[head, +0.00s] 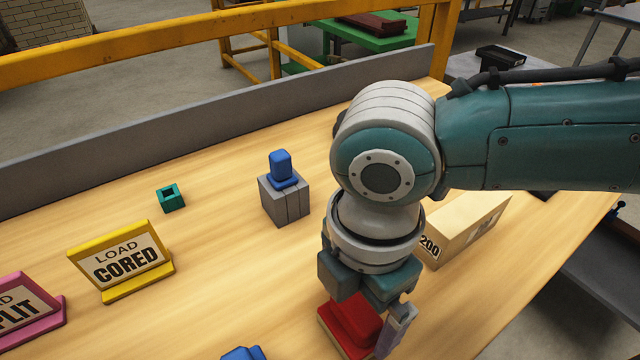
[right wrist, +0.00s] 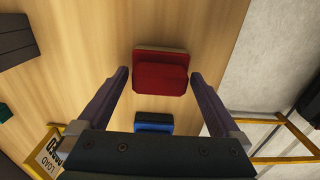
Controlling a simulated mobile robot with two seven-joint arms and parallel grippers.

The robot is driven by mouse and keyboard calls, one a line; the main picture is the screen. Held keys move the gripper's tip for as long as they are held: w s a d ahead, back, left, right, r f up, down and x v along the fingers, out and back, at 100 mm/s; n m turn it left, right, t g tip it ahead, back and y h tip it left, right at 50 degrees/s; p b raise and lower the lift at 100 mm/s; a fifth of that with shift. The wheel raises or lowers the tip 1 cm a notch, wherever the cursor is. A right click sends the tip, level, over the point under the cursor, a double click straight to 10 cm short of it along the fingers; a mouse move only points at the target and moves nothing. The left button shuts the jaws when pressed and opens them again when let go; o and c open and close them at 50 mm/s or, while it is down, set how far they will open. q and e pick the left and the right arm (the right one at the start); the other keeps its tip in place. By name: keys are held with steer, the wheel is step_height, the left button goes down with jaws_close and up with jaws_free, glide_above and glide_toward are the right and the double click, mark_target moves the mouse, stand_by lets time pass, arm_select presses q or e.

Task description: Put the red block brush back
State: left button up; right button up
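The red block brush (head: 350,325) has a red body on a tan base. It appears to rest on the wooden table near the front, partly hidden by my right gripper in the head view. My right gripper (head: 374,318) is over it, pointing down. In the right wrist view the red block brush (right wrist: 160,76) lies between the two fingers of the right gripper (right wrist: 159,77), with a gap on each side. The fingers are open and hold nothing. My left gripper is not in view.
A blue piece (head: 243,353) is left of the brush. Another blue piece (head: 281,164) stands on a grey block (head: 285,203). A teal hollow block (head: 171,199), yellow sign (head: 122,263), pink sign (head: 28,312) and tan box (head: 468,228) surround it. The table's middle is clear.

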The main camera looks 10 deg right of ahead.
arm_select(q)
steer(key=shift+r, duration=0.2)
arm_select(e)
steer(key=shift+r, duration=0.35)
step_height(320, 180, up, 12)
steer(key=p, duration=0.2)
steer(key=s+a+f+m+y, duration=0.1)
steer(key=s+a+m+y, duration=0.35)
steer(key=a, duration=0.35)
steer(key=m+t+h, duration=0.4)
steer(key=m, duration=1.2)
glide_toward(357, 306)
steer(key=s+d, duration=0.9)
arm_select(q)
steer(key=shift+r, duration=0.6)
arm_select(e)
steer(key=shift+f+n, duration=0.25)
steer(key=shift+f, duration=0.2)
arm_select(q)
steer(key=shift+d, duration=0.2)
